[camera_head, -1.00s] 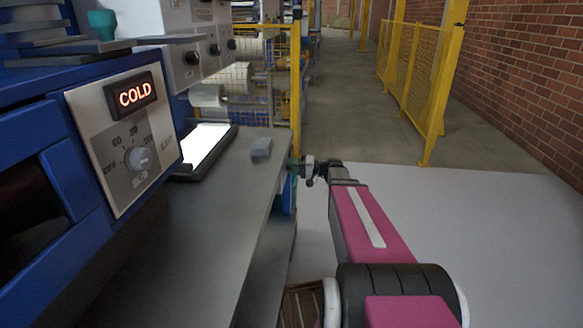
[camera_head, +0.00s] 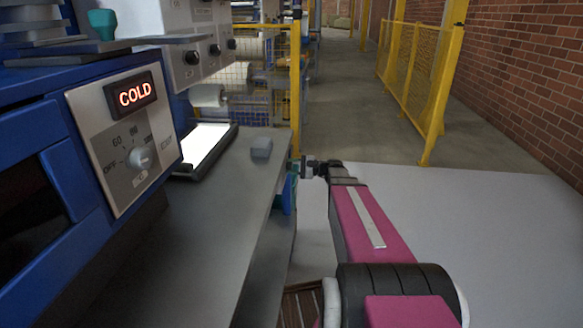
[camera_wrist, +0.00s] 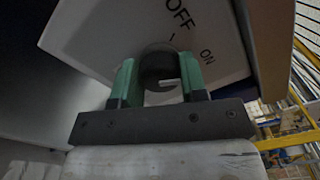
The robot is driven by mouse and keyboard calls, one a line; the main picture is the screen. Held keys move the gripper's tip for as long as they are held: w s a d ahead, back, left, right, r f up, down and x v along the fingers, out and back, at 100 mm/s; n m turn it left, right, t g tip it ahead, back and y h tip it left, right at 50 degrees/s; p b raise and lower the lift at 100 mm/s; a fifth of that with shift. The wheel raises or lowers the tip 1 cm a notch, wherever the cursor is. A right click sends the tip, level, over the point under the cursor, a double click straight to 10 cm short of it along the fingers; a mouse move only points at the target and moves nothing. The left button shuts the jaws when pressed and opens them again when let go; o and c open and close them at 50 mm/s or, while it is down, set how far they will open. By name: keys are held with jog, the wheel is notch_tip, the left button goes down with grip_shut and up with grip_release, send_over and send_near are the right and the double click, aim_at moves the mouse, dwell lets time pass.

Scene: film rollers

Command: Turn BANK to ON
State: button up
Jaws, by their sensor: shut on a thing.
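In the wrist view a dark round knob (camera_wrist: 158,66) sits on a pale panel (camera_wrist: 110,35) marked OFF and ON. My gripper (camera_wrist: 158,80) has its two green fingers shut on the knob, one on each side. OFF is printed above the knob and ON to its upper right. A small light bar shows low on the knob; I cannot tell which mark the knob points to. The name BANK cannot be read. In the head view the end of my arm is beside the grey bench's far right edge, and the knob is hidden there.
A blue machine with a COLD display (camera_head: 135,94) and dial (camera_head: 140,158) stands left. Yellow fencing (camera_head: 415,80) lines the open aisle on the right.

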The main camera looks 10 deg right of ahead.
jog(key=shift+m, duration=0.4)
jog(key=o, duration=0.9)
jog(key=shift+d, duration=0.1)
jog(key=v, duration=1)
jog(key=shift+s+d, duration=0.1)
jog(key=shift+d, duration=0.2)
